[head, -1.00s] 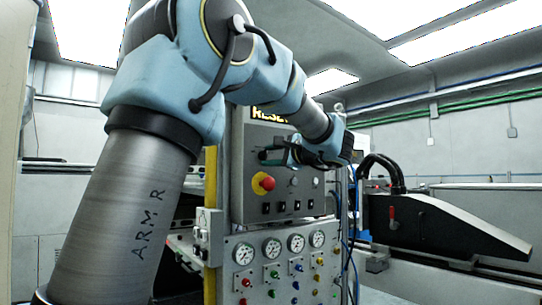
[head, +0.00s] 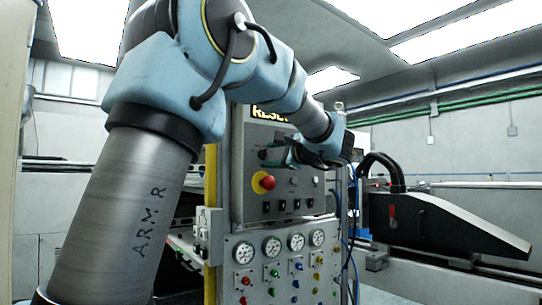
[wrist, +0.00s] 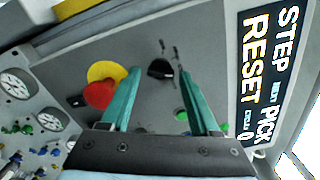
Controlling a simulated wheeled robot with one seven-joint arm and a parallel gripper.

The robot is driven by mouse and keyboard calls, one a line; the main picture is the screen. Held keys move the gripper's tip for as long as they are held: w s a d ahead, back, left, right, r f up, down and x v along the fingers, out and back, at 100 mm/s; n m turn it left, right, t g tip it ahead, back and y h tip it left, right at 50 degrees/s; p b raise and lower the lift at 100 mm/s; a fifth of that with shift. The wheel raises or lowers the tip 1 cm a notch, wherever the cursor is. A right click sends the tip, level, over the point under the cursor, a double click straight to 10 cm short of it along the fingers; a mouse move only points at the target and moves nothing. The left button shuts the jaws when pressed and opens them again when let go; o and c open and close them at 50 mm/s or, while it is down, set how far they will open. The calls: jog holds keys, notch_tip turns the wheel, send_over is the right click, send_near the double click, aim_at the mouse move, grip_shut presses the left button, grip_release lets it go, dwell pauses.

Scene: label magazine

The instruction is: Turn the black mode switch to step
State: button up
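The black mode switch (wrist: 160,69) is a dark knob on the grey panel (wrist: 215,60), with small dark marks beside it. In the wrist view it appears between my gripper's two teal fingertips (wrist: 159,76). The fingers are apart with nothing held. I cannot tell how far the tips are from the knob.
A red emergency stop on a yellow disc (wrist: 99,93) is close to the left finger. A lit green button (wrist: 181,115) is near the right finger. A display (wrist: 262,75) reads STEP, RESET and PICK. Gauges (head: 296,242) and coloured knobs are below the box.

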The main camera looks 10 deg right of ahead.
jog(key=shift+o, duration=0.5)
jog(key=b+v, duration=0.1)
jog(key=v, duration=0.9)
jog(key=shift+s+d+b, duration=0.2)
jog(key=shift+s+b, duration=0.15)
jog(key=shift+b, duration=0.05)
jog(key=a+f+n+g, duration=0.1)
jog(key=a+f+g, duration=0.2)
jog(key=a+f, duration=0.35)
jog(key=w+a+f+n+g+h, duration=0.1)
jog(key=a+f+g, duration=0.25)
jog(key=f, duration=0.65)
jog(key=a+f+n+g, duration=0.1)
jog(key=a+f+g, duration=0.2)
jog(key=a+f, duration=0.35)
jog(key=s+a+f+n+g+h, duration=0.2)
jog(key=s+a+f+n, duration=0.1)
jog(key=s+f+n, duration=0.3)
jog(key=s+a+f+n+g+h, duration=0.2)
jog(key=s+a+f+n+h, duration=0.15)
jog(key=f, duration=0.45)
jog(key=s+a+f+n+g+h, duration=0.1)
jog(key=s+a+f+n, duration=0.3)
jog(key=f, duration=0.3)
notch_tip(320, 180, up, 13)
jog(key=p, duration=1.2)
jog(key=shift+d+f+p, duration=0.2)
jog(key=shift+d+p, duration=0.2)
